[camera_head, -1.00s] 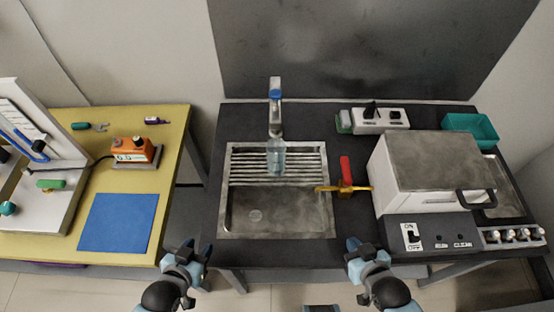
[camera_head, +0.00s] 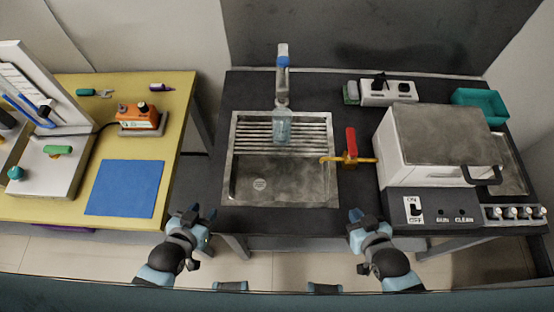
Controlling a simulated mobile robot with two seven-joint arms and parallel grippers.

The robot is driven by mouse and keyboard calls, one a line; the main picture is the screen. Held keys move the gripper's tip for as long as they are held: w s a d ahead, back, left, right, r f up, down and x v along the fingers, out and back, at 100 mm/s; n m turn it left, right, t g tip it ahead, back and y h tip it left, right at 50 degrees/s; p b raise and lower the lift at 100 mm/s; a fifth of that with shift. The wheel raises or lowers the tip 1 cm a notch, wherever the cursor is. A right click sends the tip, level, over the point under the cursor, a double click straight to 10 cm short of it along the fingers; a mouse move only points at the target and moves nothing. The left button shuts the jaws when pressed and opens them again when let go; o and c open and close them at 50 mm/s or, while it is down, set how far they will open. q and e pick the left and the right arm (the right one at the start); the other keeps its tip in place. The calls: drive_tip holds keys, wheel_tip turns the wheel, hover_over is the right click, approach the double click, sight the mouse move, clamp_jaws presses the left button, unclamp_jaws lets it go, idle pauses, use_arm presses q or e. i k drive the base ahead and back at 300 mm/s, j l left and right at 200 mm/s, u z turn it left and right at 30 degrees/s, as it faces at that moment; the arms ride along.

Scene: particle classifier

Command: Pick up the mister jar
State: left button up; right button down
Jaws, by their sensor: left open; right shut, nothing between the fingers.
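A clear bluish jar (camera_head: 282,127), which looks like the mister jar, stands upright on the ribbed drainboard of the sink (camera_head: 236,160). A grey upright fitting with a blue part (camera_head: 283,62) rises directly behind it; I cannot tell whether the blue part belongs to the jar or to a tap. My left gripper (camera_head: 197,214) is open and empty at the front edge of the dark counter, left of the sink and well short of the jar. My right gripper (camera_head: 358,217) is shut and empty at the front edge, right of the sink.
A red-handled yellow tool (camera_head: 350,150) reaches over the sink's right rim. A white box-shaped machine (camera_head: 440,135) stands right of it, with a teal bin (camera_head: 480,104) behind. On the left are a yellow table (camera_head: 182,100), an orange device (camera_head: 138,118) and a blue mat (camera_head: 125,188).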

sight(282, 117)
drive_tip(key=k+j+u, duration=0.1)
drive_tip(key=j, duration=0.2)
drive_tip(key=k+j+u, duration=0.1)
drive_tip(key=j, duration=0.2)
drive_tip(key=k+j+u, duration=0.1)
drive_tip(key=j, duration=0.25)
drive_tip(key=k+j+u, duration=0.1)
drive_tip(key=j, duration=0.25)
drive_tip(key=i+l, duration=0.25)
